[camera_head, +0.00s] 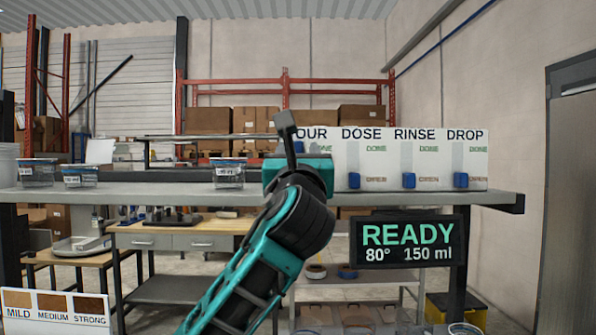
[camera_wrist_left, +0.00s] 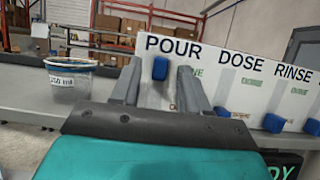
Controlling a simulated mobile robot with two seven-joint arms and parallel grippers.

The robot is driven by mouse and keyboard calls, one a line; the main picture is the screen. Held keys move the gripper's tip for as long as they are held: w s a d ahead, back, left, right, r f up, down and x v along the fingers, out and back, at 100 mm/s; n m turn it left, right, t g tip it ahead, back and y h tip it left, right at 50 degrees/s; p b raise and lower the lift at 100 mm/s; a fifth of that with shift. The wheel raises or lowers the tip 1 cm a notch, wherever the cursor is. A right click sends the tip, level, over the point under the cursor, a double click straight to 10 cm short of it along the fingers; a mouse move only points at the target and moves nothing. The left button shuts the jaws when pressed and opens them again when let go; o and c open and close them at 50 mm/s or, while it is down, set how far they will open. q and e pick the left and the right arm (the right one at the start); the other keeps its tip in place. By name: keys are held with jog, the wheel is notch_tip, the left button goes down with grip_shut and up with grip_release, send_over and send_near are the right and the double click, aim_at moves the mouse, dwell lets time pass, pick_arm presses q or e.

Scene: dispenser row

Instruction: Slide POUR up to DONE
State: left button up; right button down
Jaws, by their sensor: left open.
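The white dispenser panel (camera_head: 432,160) stands on the grey shelf, with columns marked POUR, DOSE, RINSE and DROP. The blue POUR slider (camera_wrist_left: 160,68) is high in its column, just below the POUR label and about level with the green DONE mark beside it. A bit of this slider (camera_head: 298,147) shows behind my gripper in the head view. My left gripper (camera_head: 287,122) is open in front of the POUR column and hides part of it. In the wrist view, the left gripper's fingers (camera_wrist_left: 160,82) stand either side of the slider; contact cannot be told.
The DOSE (camera_head: 354,180), RINSE (camera_head: 408,180) and DROP (camera_head: 460,180) sliders sit low, by OPEN. A labelled tub (camera_head: 229,173) stands left of my gripper on the shelf (camera_head: 130,195). A READY display (camera_head: 408,241) hangs below.

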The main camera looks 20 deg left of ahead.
pick_arm(q)
jog(key=b+v, duration=0.1)
jog(key=v, duration=1)
jog(key=shift+s+f+b, duration=0.15)
jog(key=shift+s+b, duration=0.2)
jog(key=shift+d, duration=0.1)
